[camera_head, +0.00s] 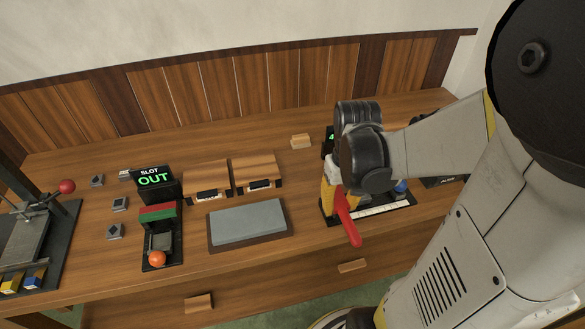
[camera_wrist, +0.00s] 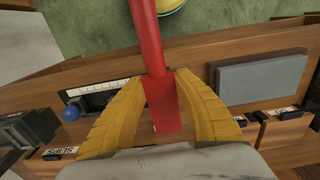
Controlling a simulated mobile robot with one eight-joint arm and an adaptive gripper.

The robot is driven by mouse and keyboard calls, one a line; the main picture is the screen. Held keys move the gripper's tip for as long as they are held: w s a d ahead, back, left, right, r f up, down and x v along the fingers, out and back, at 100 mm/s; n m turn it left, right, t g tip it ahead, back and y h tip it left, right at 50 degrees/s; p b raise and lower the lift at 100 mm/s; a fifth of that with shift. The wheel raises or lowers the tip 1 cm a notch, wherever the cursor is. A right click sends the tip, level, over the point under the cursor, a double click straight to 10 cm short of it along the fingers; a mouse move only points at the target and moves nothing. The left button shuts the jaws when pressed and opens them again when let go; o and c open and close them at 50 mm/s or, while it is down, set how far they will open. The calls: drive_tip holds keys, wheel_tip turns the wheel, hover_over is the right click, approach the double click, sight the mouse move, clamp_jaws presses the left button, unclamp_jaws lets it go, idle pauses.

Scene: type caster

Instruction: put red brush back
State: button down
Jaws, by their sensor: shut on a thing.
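The red brush (camera_head: 347,222) is in my gripper (camera_head: 336,190). In the wrist view the red brush (camera_wrist: 163,104) shows as a long red handle between the yellow fingers of my gripper (camera_wrist: 168,84), which are shut on it. Its wider red end lies towards my palm and the narrow part points away, out over the bench's front edge. In the head view it hangs tilted over a black base with a white ruled strip (camera_head: 384,209). My wrist hides part of that base. I cannot tell whether the brush touches it.
A blue ball (camera_head: 401,186) stands on the black base. A grey slab (camera_head: 248,222) lies in the middle of the bench, with two wooden boxes (camera_head: 207,178) behind it. A device with a green "SLOT OUT" display (camera_head: 153,180) and an orange ball (camera_head: 157,258) stands to the left.

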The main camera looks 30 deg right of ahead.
drive_tip(key=b, duration=0.4)
hover_over(304, 212)
wheel_tip(304, 212, down, 7)
drive_tip(key=shift+a+r, duration=0.1)
drive_tip(key=shift+r, duration=0.05)
drive_tip(key=shift+f+b, duration=1)
drive_tip(key=shift+f, duration=0.95)
drive_tip(key=shift+f, duration=0.15)
drive_tip(key=c, duration=1.1)
unclamp_jaws()
drive_tip(key=shift+o, duration=0.2)
